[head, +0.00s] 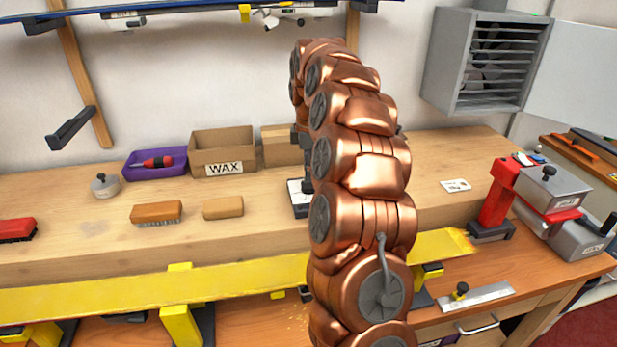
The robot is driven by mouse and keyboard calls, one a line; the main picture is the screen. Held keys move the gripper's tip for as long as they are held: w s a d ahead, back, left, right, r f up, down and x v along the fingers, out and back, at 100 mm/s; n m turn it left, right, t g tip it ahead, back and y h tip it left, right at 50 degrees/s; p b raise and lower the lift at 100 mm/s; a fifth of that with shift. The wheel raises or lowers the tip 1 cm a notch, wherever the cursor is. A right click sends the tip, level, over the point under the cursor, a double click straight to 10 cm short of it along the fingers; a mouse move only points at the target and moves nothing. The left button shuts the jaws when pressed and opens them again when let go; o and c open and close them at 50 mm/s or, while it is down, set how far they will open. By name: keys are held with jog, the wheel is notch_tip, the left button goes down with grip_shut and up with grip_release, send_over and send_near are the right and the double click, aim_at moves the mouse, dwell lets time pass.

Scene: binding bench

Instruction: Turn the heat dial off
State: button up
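I cannot make out a heat dial; it may be hidden behind my copper arm, which fills the middle of the head view. A small dark device with a white face (296,191) stands on the bench just left of my arm, partly covered by it. My gripper (307,178) shows only as dark parts at the left edge of the arm, pointing down over or just behind this device. Its fingers are mostly hidden, so I cannot tell whether they are open, shut, or touching the device.
A WAX box (222,150), purple tray (140,171), wooden brush (156,212), tan block (223,207) and grey weight (104,186) stand on the bench left of my arm. A yellow ski (150,294) runs along the front. A red-and-grey machine (497,198) stands right. A grey cabinet (447,61) hangs above.

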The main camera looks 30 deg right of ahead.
notch_tip(320, 180, up, 9)
dwell(0.6)
jog(key=shift+a+f, duration=0.1)
dwell(0.4)
jog(key=s+a+m, duration=0.4)
jog(key=s+a, duration=1)
jog(key=a, duration=0.3)
jog(key=s+a+f+m, duration=0.2)
jog(key=s+f, duration=0.1)
jog(key=s, duration=0.5)
jog(key=s+a+f+m+g, duration=0.1)
jog(key=s+a+f+m, duration=0.2)
jog(key=s, duration=0.5)
jog(key=s+a+f+m, duration=0.2)
jog(key=s+f, duration=0.3)
jog(key=s, duration=0.2)
jog(key=shift+s+a+f+m+g+p, duration=0.15)
jog(key=shift+s+f+m+g+p, duration=0.15)
jog(key=shift+s+g+p, duration=0.1)
